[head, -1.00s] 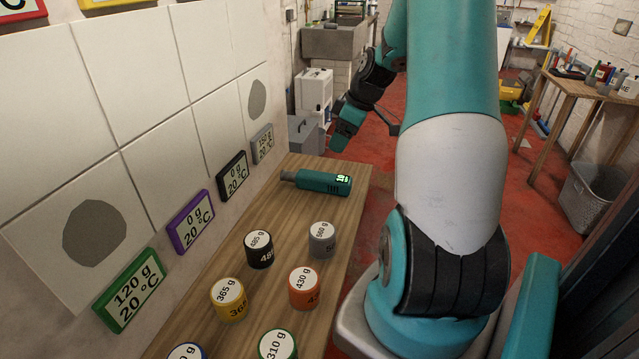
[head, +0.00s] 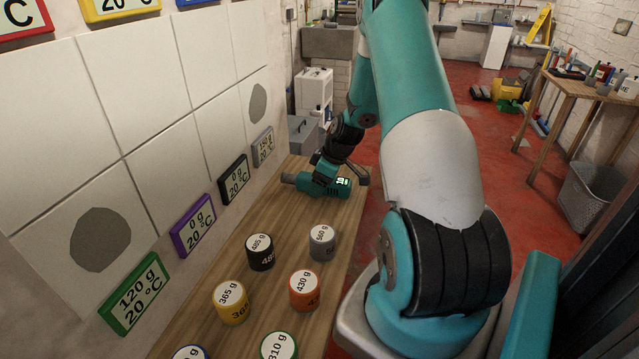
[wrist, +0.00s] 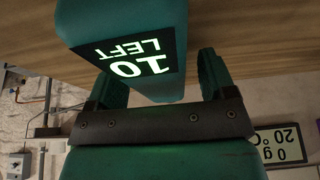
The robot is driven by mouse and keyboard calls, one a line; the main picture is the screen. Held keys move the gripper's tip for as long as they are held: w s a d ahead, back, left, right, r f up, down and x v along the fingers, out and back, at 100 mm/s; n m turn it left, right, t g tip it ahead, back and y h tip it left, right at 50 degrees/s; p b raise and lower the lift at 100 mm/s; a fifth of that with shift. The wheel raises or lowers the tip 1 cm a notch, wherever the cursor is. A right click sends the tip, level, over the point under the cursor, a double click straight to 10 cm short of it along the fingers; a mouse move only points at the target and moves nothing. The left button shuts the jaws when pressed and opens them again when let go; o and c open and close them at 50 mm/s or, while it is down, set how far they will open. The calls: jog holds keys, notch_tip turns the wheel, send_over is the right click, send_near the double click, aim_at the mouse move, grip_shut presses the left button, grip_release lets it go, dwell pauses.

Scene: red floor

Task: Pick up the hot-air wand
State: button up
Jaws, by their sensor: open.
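The teal hot-air wand (head: 312,186) lies on the far end of the wooden bench, its grey nozzle pointing left and its lit display at the right end. My gripper (head: 332,170) is down at the wand from above and partly covers it in the head view. In the wrist view my gripper (wrist: 160,78) is open, with one finger on each side of the wand's body (wrist: 125,20). The wand's display reads "10 LEFT", upside down. I cannot tell whether either finger touches the wand.
The wooden bench (head: 285,215) carries several labelled canisters nearer to me, including a black one (head: 260,252) and a grey one (head: 322,243). Labelled plates, such as the purple one (head: 194,226), line the tiled wall at left. Red floor lies right of the bench.

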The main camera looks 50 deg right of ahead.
jog(key=c, duration=1)
jog(key=shift+o, duration=0.2)
jog(key=shift+r, duration=0.1)
notch_tip(320, 180, up, 20)
jog(key=shift+b, duration=0.35)
